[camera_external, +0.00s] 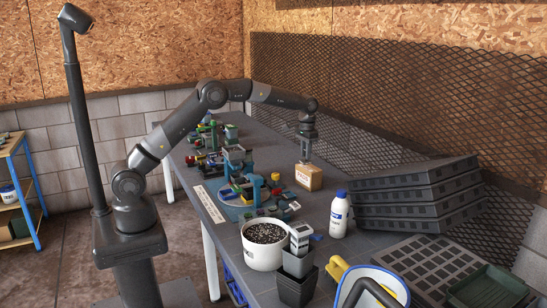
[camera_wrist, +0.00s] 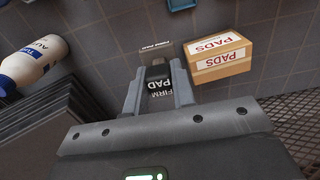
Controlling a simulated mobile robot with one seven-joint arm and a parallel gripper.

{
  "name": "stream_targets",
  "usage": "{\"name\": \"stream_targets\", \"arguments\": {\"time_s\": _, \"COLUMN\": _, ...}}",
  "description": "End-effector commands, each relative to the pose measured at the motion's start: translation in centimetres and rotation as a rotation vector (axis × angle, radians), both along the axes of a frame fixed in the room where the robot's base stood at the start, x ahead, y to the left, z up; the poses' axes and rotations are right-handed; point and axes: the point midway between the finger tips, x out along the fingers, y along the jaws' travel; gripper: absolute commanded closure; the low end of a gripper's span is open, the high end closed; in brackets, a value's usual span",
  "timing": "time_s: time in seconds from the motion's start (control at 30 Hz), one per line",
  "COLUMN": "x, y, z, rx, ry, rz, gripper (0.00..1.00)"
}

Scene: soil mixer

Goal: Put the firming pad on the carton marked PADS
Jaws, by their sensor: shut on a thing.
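My gripper (camera_external: 307,148) is shut on the firming pad, whose black face lettered FIRM PAD (camera_wrist: 160,84) shows between the fingers in the wrist view. A grey part with a small white label (camera_wrist: 166,48) shows just beyond the fingertips and seems to belong to it. The carton marked PADS (camera_external: 308,177) is a tan box with white and red labels on the table. In the wrist view the carton (camera_wrist: 222,62) lies right of the fingers, apart from them in the picture. In the external view the fingers end at the carton's upper edge; the pad cannot be made out there.
A white and blue bottle (camera_external: 339,214) stands front right of the carton, near stacked black trays (camera_external: 415,197). A white pot of soil (camera_external: 262,256) stands nearer the front. Blue fixtures and several small coloured parts (camera_external: 248,190) lie left of the carton. A mesh wall (camera_external: 400,100) runs behind.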

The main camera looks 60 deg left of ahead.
Motion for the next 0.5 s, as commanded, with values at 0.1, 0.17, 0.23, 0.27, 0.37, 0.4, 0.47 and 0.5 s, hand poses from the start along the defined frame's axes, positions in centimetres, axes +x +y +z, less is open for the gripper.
{"name": "stream_targets", "arguments": {"time_s": 0.1, "x": 0.7, "y": -1.4, "z": 1.8, "rx": 0.0, "ry": -0.002, "rz": 0.0, "gripper": 1.0}}
{"name": "stream_targets", "arguments": {"time_s": 0.17, "x": 0.9, "y": -1.8, "z": 2.4, "rx": 0.0, "ry": -0.001, "rz": 0.0, "gripper": 1.0}}
{"name": "stream_targets", "arguments": {"time_s": 0.23, "x": 1.1, "y": -1.9, "z": 2.6, "rx": 0.0, "ry": 0.0, "rz": 0.001, "gripper": 1.0}}
{"name": "stream_targets", "arguments": {"time_s": 0.27, "x": 1.3, "y": -1.7, "z": 2.5, "rx": 0.0, "ry": 0.001, "rz": 0.002, "gripper": 1.0}}
{"name": "stream_targets", "arguments": {"time_s": 0.37, "x": 2.0, "y": -0.4, "z": 1.7, "rx": 0.001, "ry": 0.003, "rz": 0.005, "gripper": 1.0}}
{"name": "stream_targets", "arguments": {"time_s": 0.4, "x": 2.3, "y": 0.4, "z": 1.1, "rx": 0.0, "ry": 0.004, "rz": 0.005, "gripper": 1.0}}
{"name": "stream_targets", "arguments": {"time_s": 0.47, "x": 3.0, "y": 1.7, "z": 0.2, "rx": 0.0, "ry": 0.003, "rz": 0.006, "gripper": 1.0}}
{"name": "stream_targets", "arguments": {"time_s": 0.5, "x": 3.4, "y": 2.5, "z": -0.4, "rx": 0.0, "ry": 0.004, "rz": 0.005, "gripper": 1.0}}
